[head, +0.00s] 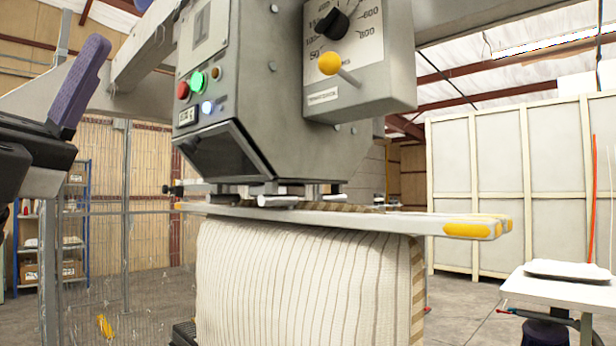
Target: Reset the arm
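Part of my gripper (78,90) shows at the left edge, raised beside the filling machine (270,100). One purple-grey finger points up and to the right. The other finger is not visible, so I cannot tell whether it is open or shut. Nothing is seen held in the visible part. A striped cream pillow (305,285) hangs upright under the machine, its top at the clamp bars (350,218). My gripper is apart from the pillow and the machine.
The machine front has red and green buttons (197,82), a dial (332,24) and a yellow-knobbed lever (330,63). Yellow-tipped bars (470,230) jut out to the right. A white table (560,290) stands at right. A blue shelf (84,225) stands behind at left.

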